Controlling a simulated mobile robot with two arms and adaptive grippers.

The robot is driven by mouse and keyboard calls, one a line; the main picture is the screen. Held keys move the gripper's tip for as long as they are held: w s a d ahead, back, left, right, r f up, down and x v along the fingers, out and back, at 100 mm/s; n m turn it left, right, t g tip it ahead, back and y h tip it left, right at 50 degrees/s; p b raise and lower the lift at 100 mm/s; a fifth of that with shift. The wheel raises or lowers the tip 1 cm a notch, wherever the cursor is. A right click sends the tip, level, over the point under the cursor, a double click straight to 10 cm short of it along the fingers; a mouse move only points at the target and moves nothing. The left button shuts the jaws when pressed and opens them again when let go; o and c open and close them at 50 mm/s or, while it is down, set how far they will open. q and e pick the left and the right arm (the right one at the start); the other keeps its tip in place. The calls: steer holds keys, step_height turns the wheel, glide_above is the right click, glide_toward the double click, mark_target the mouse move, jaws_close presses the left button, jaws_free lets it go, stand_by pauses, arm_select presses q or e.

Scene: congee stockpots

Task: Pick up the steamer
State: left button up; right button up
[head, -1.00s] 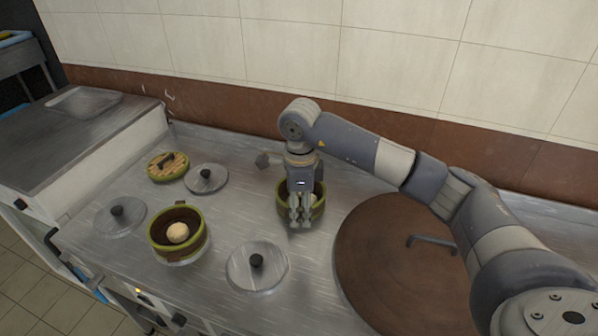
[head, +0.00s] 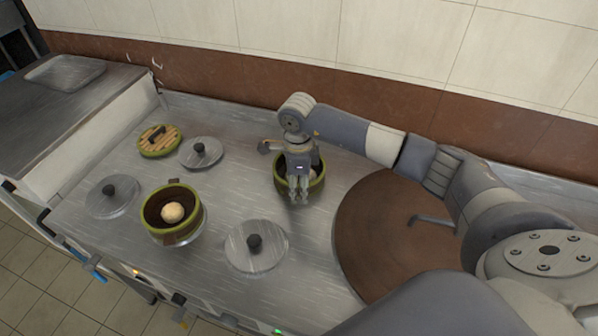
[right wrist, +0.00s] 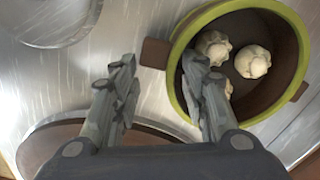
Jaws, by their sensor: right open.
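A round steamer with a green rim (head: 279,184) stands on the steel worktop, partly hidden behind my right gripper (head: 299,199). In the right wrist view the same steamer (right wrist: 300,50) holds three pale buns, one partly covered by a finger. A brown side handle (right wrist: 155,53) of it shows beyond and between the fingertips. My right gripper (right wrist: 160,72) is open and empty, with one finger overlapping the steamer's near rim in the picture. Whether it touches cannot be told. A second green-rimmed steamer (head: 161,230) with one bun stands at the left. My left gripper is not in view.
A slatted green-rimmed lid (head: 150,146) lies at the back left. Metal lids with black knobs lie at the left (head: 112,205), at the back (head: 201,160) and in front (head: 252,260). A large brown round cover (head: 375,235) with a handle lies at the right.

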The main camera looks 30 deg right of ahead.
steer(key=shift+f, duration=1.2)
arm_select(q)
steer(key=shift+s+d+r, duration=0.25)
arm_select(e)
steer(key=c, duration=0.9)
